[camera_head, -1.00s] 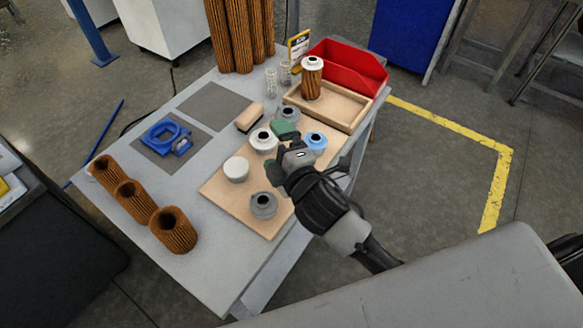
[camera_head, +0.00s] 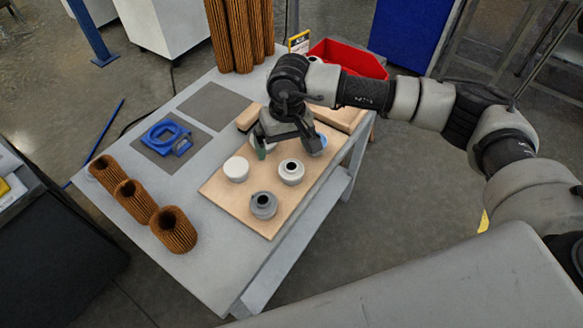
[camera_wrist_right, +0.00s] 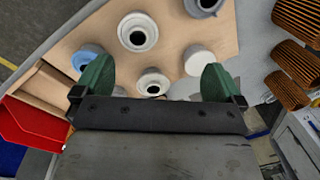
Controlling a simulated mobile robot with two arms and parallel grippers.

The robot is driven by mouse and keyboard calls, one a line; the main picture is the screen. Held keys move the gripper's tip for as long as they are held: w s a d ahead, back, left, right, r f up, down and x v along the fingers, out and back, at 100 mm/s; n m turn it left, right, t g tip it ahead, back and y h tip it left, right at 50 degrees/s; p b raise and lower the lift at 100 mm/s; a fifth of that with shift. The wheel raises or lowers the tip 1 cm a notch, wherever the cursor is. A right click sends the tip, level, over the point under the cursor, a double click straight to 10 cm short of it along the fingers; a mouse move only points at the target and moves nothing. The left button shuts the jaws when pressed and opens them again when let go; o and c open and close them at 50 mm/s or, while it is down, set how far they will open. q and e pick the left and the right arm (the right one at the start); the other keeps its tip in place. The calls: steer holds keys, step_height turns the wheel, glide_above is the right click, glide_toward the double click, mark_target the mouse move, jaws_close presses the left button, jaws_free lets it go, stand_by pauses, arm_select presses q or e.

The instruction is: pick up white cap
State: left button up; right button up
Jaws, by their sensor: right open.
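In the wrist view, a white cap with a dark hole (camera_wrist_right: 153,82) sits on the wooden board between my fingers; my arm hides it in the head view. My right gripper (camera_wrist_right: 157,76) is open with green fingertips, one each side of this cap; it shows in the head view (camera_head: 284,148) pointing down over the board. A second white holed cap (camera_head: 291,172) stands nearer the board's front edge and shows in the wrist view (camera_wrist_right: 137,31). A plain white cap (camera_head: 237,168) without a hole stands at left, also in the wrist view (camera_wrist_right: 198,60).
A grey cap (camera_head: 263,205) and a blue cap (camera_head: 318,143) share the wooden board (camera_head: 225,195). Several brown pleated filters (camera_head: 173,230) line the table's left side. A blue ring tool (camera_head: 165,136) lies on a dark mat. A red bin (camera_head: 350,58) is behind my arm.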

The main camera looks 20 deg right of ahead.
mark_target(292, 166)
steer(key=shift+h, duration=0.6)
steer(key=f, duration=0.1)
steer(key=d+f, duration=0.1)
steer(key=d+f+p, duration=0.1)
steer(key=f, duration=0.1)
steer(key=shift+w+f, duration=0.1)
steer(key=shift+w, duration=0.3)
steer(key=shift+w+d+f+p, duration=0.15)
steer(key=shift+f+p, duration=0.35)
steer(key=shift+f, duration=1.05)
steer(key=shift+w+a+f+p, duration=0.15)
steer(key=shift+f+p, duration=0.3)
steer(key=shift+f, duration=1.05)
steer(key=shift+d, duration=0.1)
steer(key=c, duration=1)
